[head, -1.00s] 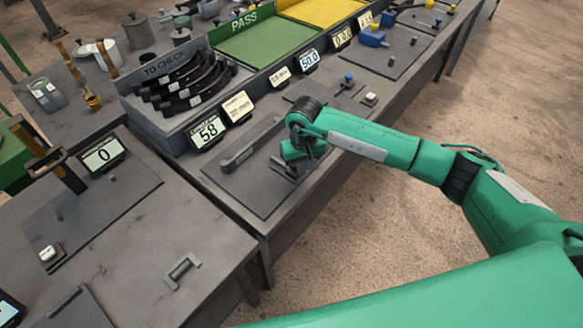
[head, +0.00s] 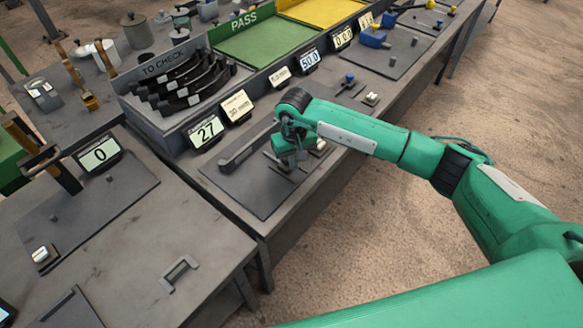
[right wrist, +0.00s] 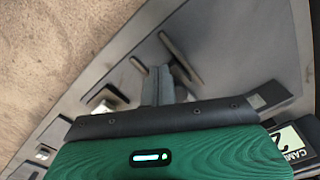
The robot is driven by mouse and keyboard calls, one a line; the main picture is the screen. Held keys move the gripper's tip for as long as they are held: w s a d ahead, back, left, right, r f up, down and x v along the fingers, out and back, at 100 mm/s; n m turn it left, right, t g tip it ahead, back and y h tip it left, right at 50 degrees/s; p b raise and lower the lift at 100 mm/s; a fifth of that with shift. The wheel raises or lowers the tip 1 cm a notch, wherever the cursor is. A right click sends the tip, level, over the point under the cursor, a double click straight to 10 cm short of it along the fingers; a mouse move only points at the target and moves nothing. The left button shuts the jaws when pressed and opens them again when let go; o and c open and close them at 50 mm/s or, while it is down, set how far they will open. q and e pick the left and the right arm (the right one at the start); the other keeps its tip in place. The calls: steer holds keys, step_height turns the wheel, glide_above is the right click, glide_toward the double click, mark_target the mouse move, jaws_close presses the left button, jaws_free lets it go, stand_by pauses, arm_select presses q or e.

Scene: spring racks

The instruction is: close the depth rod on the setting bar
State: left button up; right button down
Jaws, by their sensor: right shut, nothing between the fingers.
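The setting bar, a long dark grey bar (head: 244,152), lies along a dark plate (head: 235,187) on the bench. A small dark rod-like piece (head: 283,166) sits beside my right gripper (head: 290,164); it looks like the depth rod, but the gripper partly hides it. In the right wrist view a dark slanting rod (right wrist: 181,58) passes just beyond the fingertips (right wrist: 165,82). My right gripper is shut and empty, its fingers low over the plate, against or very near the rod; contact cannot be told. The display (head: 206,132) behind the plate reads 27. My left gripper is out of view.
A rack of dark curved springs (head: 190,82) stands behind the display, with a green PASS tray (head: 255,40) and a yellow tray (head: 320,12) beyond. A small light block (head: 320,146) is just right of my gripper. The near left bench has open space.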

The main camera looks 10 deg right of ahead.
steer(key=shift+w+a+b, duration=0.85)
steer(key=shift+w+b, duration=0.3)
steer(key=shift+w+a, duration=0.15)
steer(key=shift+r, duration=0.15)
stand_by(0.3)
steer(key=shift+b, duration=0.55)
stand_by(0.4)
steer(key=shift+r+p, duration=0.65)
steer(key=shift+r, duration=2.75)
